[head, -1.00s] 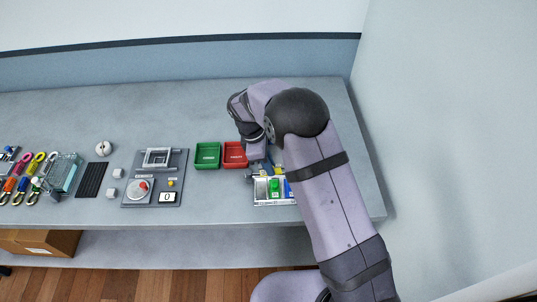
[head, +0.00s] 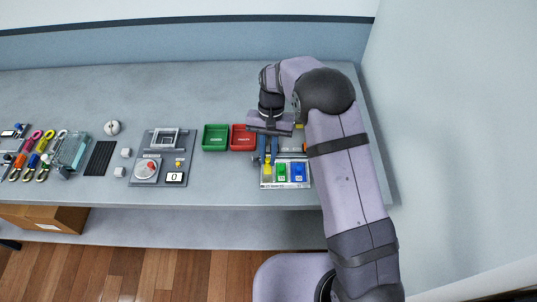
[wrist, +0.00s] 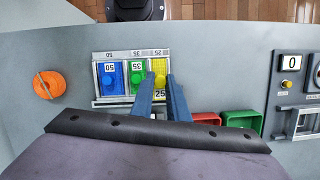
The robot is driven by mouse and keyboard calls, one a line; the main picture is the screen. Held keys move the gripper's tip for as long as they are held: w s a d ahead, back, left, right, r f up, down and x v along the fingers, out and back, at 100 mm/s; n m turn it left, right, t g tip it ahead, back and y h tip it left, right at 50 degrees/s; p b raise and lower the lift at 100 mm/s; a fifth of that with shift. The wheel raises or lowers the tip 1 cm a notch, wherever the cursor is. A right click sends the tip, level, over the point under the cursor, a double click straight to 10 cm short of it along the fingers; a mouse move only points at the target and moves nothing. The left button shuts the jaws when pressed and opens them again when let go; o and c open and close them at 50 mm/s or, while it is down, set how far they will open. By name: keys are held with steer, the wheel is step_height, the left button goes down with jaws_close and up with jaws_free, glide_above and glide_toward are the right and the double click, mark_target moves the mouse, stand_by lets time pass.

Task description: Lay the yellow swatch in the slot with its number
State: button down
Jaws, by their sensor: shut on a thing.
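The yellow swatch (wrist: 160,72), marked 25, is between the fingertips of my gripper (wrist: 161,80), which is shut on it. It is at the right-hand slot of the slotted tray (wrist: 125,101) in the wrist view, lined up with the 25 label on the rim. I cannot tell whether it rests on the slot floor. The blue swatch (wrist: 110,82), marked 50, and the green swatch (wrist: 136,82), marked 35, lie in the other two slots. In the head view the yellow swatch (head: 267,171) is at the tray's left end, below my gripper (head: 268,160).
A red bin (head: 243,138) and a green bin (head: 215,138) stand left of and behind the tray. A grey scale station (head: 163,158) with a 0 display is farther left. An orange round object (wrist: 48,83) lies beside the tray's blue end. The back of the table is clear.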

mark_target(269, 165)
steer(key=shift+f, duration=0.2)
steer(key=shift+f+b, duration=0.95)
steer(key=shift+f, duration=0.05)
steer(key=shift+f+b, duration=0.5)
steer(key=shift+f, duration=0.5)
steer(key=shift+f, duration=0.15)
stand_by(0.3)
steer(key=c, duration=1.2)
jaws_free()
